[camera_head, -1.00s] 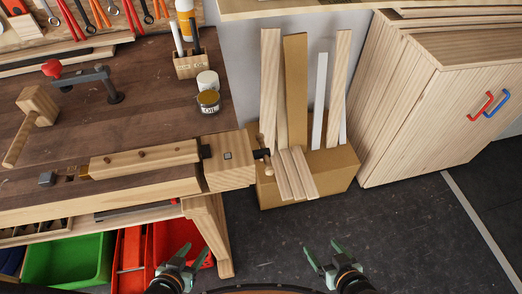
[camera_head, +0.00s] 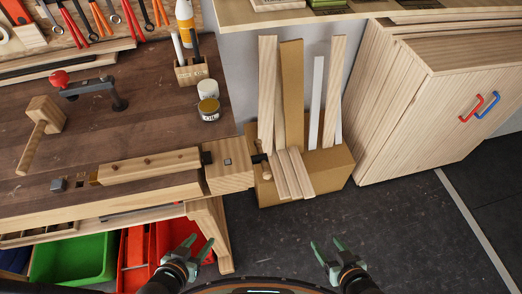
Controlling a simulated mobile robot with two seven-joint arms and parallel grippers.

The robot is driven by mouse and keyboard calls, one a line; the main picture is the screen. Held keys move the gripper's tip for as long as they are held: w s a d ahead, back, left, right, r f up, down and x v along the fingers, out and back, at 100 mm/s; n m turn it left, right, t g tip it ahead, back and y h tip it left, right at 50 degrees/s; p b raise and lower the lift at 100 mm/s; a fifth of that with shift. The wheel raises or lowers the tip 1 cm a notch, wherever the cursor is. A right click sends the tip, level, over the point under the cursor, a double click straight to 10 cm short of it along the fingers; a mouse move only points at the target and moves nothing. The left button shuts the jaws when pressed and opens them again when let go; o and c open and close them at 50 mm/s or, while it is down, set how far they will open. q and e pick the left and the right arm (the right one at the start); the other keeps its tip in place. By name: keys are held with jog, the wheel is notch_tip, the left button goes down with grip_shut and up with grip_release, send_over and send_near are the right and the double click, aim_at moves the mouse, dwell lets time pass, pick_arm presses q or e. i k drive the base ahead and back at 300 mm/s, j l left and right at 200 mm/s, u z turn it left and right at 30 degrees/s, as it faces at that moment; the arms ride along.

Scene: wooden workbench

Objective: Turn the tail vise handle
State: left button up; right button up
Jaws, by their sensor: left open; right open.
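The tail vise (camera_head: 228,172) is the wooden block at the right end of the workbench (camera_head: 110,120). Its handle (camera_head: 266,171) is a short wooden bar on a dark screw at the vise's right side, in front of the cardboard box of boards. My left gripper (camera_head: 200,246) is open and empty, low in the view in front of the bench leg. My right gripper (camera_head: 326,250) is open and empty over the dark floor, below and right of the handle. Both grippers are well apart from the handle.
A cardboard box (camera_head: 325,172) with several boards stands just right of the vise. A wooden cabinet (camera_head: 440,110) stands at the right. A mallet (camera_head: 42,125), a clamp (camera_head: 90,88) and an oil tin (camera_head: 209,109) are on the bench. Open floor lies at lower right.

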aim_at(262, 158)
jog(key=l+u, duration=0.15)
jog(key=u, duration=0.3)
jog(key=i+l+u, duration=0.1)
jog(key=u, duration=0.35)
jog(key=l+u, duration=0.3)
jog(key=l, duration=0.15)
jog(key=l+u, duration=0.3)
jog(key=l, duration=0.15)
jog(key=k+l+u, duration=0.15)
jog(key=l, duration=0.3)
jog(key=l+u, duration=0.1)
jog(key=l, duration=0.4)
jog(key=k+l, duration=0.1)
jog(key=l, duration=0.35)
jog(key=k+l, duration=0.1)
jog(key=l, duration=0.3)
jog(key=k+l, duration=0.1)
jog(key=l, duration=0.35)
jog(key=k+l+u, duration=0.1)
jog(key=l, duration=0.35)
